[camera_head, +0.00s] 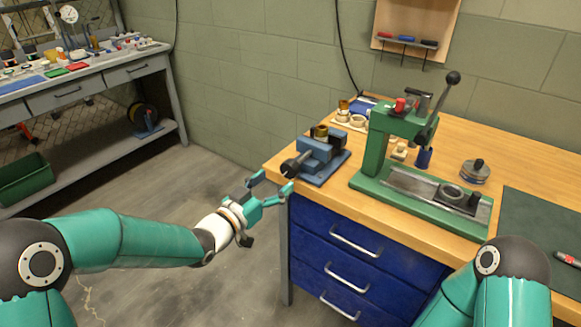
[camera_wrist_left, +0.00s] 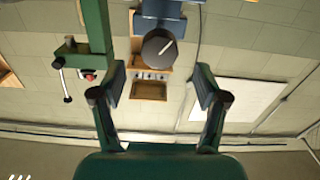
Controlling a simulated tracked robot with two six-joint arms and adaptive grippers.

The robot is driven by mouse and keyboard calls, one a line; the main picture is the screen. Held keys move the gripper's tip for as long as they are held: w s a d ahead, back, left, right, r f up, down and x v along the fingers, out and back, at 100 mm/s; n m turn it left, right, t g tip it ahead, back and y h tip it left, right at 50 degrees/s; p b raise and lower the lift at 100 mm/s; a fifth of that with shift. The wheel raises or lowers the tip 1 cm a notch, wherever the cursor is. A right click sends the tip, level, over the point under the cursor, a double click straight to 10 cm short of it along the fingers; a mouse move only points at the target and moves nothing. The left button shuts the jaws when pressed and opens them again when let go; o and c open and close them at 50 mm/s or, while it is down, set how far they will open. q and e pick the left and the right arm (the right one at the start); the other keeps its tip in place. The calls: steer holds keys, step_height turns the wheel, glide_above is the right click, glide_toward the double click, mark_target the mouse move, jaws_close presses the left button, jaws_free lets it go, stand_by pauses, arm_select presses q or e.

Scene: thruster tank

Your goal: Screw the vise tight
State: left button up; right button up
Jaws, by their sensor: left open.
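My right gripper is out of view.
A green arbor press (camera_head: 390,155) with a lever stands right of the vise on the bench (camera_head: 530,165). Rings and a small dark-topped stack (camera_head: 474,171) lie nearby. Blue drawers (camera_head: 340,250) are below. The floor left of the bench is clear.

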mark_target(287, 171)
arm_select(q)
steer(key=p+x, duration=0.1)
steer(key=x, duration=0.5)
steer(key=shift+w+d, duration=0.15)
